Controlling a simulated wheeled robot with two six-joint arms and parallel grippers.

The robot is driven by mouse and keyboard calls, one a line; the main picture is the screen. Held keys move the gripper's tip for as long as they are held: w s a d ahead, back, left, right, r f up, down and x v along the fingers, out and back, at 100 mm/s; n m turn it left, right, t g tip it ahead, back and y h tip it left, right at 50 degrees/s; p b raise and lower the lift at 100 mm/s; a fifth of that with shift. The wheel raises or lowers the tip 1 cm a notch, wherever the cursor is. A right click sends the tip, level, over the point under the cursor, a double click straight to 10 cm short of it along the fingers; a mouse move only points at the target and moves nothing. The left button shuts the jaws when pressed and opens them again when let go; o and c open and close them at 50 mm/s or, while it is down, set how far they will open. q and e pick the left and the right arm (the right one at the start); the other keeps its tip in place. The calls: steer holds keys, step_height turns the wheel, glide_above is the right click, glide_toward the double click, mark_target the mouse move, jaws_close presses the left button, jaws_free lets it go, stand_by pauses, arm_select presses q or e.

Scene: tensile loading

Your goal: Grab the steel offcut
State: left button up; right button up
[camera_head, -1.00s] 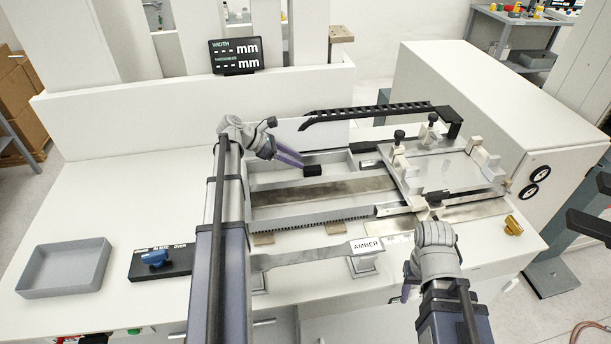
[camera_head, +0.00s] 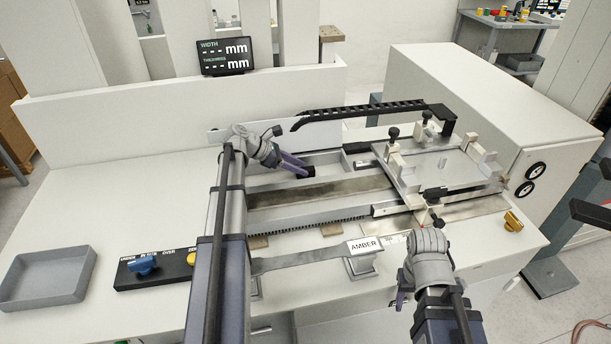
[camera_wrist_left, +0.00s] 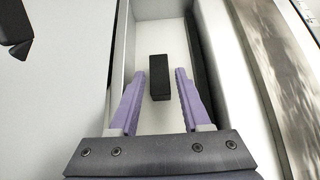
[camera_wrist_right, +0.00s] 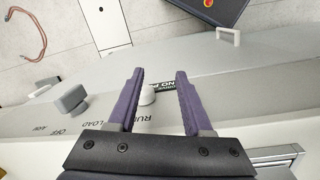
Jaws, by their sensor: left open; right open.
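A small dark block (camera_head: 305,172), which may be the steel offcut, lies in a narrow light tray (camera_head: 331,160) behind the long metal strip. The left wrist view shows it as a plain black block (camera_wrist_left: 159,78) on the tray floor. My left gripper (camera_head: 296,163) is open at the tray, its purple fingertips on either side of the block in that view; I see no contact. My right gripper (camera_head: 402,300) is open and empty at the bench's front edge.
A waisted metal strip (camera_head: 300,260) lies near an AMBER label (camera_head: 364,245). A clamping fixture (camera_head: 440,165) and a black toothed bar (camera_head: 365,112) stand at right. A grey tray (camera_head: 48,278) and blue-knob panel (camera_head: 143,264) are at left. My left arm crosses the bench.

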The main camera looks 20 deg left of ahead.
mark_target(306, 168)
arm_select(q)
steer(key=b+x, duration=0.1)
steer(key=x, duration=0.2)
steer(key=shift+w, duration=0.1)
jaws_close()
stand_by(0.4)
